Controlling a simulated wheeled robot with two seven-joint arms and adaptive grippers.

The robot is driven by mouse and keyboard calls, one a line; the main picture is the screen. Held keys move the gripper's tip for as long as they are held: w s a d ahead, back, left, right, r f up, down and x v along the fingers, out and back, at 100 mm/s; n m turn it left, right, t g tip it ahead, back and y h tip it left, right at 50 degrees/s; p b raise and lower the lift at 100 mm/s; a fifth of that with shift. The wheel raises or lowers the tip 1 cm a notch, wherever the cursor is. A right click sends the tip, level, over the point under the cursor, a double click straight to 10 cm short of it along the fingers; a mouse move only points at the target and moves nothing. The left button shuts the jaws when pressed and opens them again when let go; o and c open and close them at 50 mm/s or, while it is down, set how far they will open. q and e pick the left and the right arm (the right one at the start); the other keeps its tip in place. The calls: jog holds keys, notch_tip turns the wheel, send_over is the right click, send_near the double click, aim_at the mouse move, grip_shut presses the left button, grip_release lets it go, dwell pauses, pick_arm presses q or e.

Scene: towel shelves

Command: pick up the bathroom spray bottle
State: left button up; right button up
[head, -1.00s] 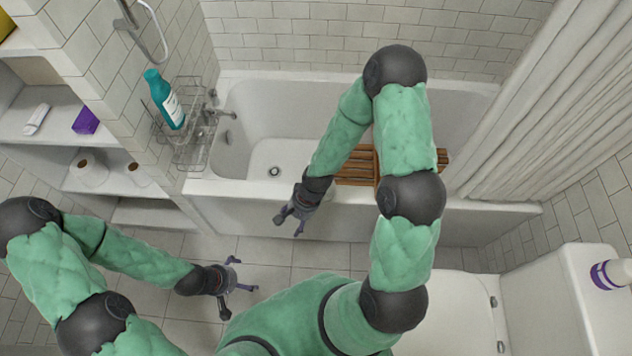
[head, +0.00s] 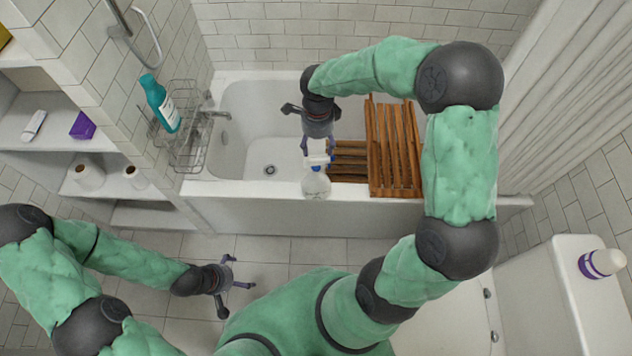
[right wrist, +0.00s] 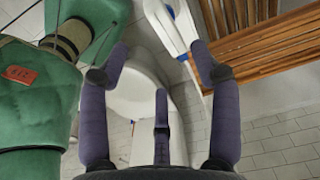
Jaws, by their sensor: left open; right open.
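A spray bottle (head: 316,184) with a clear body and a white and blue head stands at the near rim of the bathtub, left of a wooden rack. My right gripper (head: 313,143) is open and pointing down, right at the bottle's head in the head view, partly overlapping it. In the right wrist view, a white and blue part, apparently the bottle (right wrist: 172,22), shows beyond the spread fingers of the right gripper (right wrist: 160,72). I cannot tell whether they touch. My left gripper (head: 228,287) is open and empty over the floor at lower left.
The slatted wooden rack (head: 392,150) lies across the bathtub (head: 250,205) beside the bottle. A wire caddy (head: 187,150) holds a teal bottle (head: 160,103). Shelves with paper rolls stand left. A white and purple bottle (head: 602,263) stands at far right.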

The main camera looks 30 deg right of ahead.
aim_at(316, 159)
notch_tip(316, 159, down, 5)
jog(key=shift+r+b, duration=0.15)
jog(key=shift+b, duration=0.45)
jog(key=shift+w+f+b, duration=0.15)
jog(key=shift+f+b, duration=0.4)
jog(key=shift+f, duration=0.8)
jog(key=shift+w+f+b, duration=0.15)
jog(key=shift+f+b, duration=0.4)
jog(key=shift+f, duration=0.75)
jog(key=shift+r, duration=0.1)
grip_shut()
